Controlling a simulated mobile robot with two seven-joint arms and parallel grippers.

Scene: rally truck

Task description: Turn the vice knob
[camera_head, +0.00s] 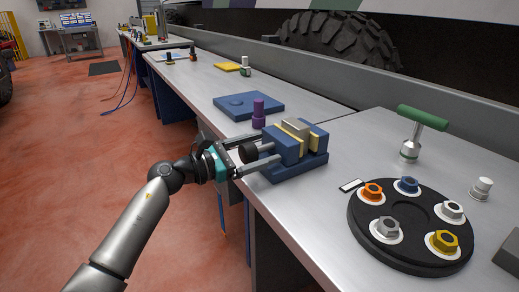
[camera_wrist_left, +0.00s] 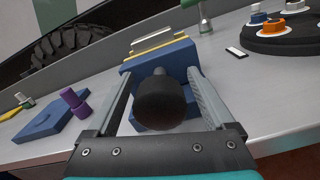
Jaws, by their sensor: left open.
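The blue vice (camera_head: 289,150) with yellow jaw faces sits at the front edge of the metal bench. Its dark round knob (camera_head: 248,152) faces my left arm. My left gripper (camera_head: 262,160) is open, with one finger on each side of the knob. In the left wrist view the knob (camera_wrist_left: 160,101) lies between the two fingers, with a gap visible on both sides. The vice body (camera_wrist_left: 165,60) is just beyond it. A grey block (camera_head: 295,126) is at the vice's jaws. My right gripper is not in view.
A purple piece (camera_head: 258,114) stands close behind the vice by a blue plate (camera_head: 240,106). To the right are a black round tray (camera_head: 365,238) with several coloured nuts and a green-handled T-tool (camera_head: 422,117). The red floor (camera_head: 60,180) in front of the bench is clear.

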